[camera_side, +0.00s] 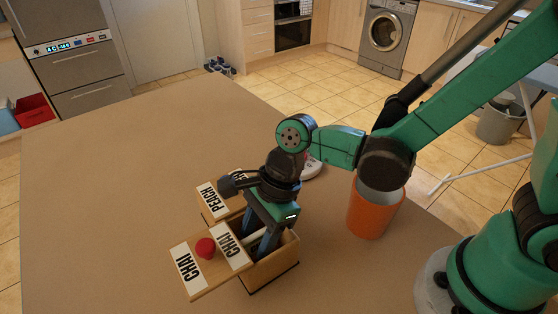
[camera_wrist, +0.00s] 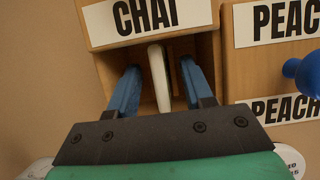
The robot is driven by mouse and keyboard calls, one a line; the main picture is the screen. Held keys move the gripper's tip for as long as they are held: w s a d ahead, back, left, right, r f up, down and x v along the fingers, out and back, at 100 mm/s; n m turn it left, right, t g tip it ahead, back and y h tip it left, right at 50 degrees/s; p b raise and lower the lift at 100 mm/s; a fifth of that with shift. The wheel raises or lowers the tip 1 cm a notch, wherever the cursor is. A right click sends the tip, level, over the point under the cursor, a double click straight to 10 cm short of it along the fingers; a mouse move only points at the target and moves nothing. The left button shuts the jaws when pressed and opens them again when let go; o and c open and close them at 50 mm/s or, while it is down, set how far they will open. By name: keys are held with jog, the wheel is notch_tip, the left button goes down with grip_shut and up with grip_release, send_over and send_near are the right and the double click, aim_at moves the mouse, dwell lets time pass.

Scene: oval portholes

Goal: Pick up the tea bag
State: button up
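The tea bag (camera_wrist: 161,78) is a thin, pale packet with a greenish edge, standing on edge in the open CHAI compartment (camera_wrist: 209,52) in the wrist view. My gripper (camera_wrist: 160,70) is open, with one blue finger on each side of the tea bag and a visible gap on both sides. In the side view my gripper (camera_side: 258,247) points down into the wooden tea box (camera_side: 275,268). A pale strip between the fingers there may be the tea bag, mostly hidden.
The CHAI panel (camera_side: 193,262) with a red knob (camera_side: 206,248) sticks out at the box's front left. An orange cup (camera_side: 372,212) stands to the right. The table's left is clear.

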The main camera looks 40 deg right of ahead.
grip_shut()
jog(key=shift+r, duration=0.1)
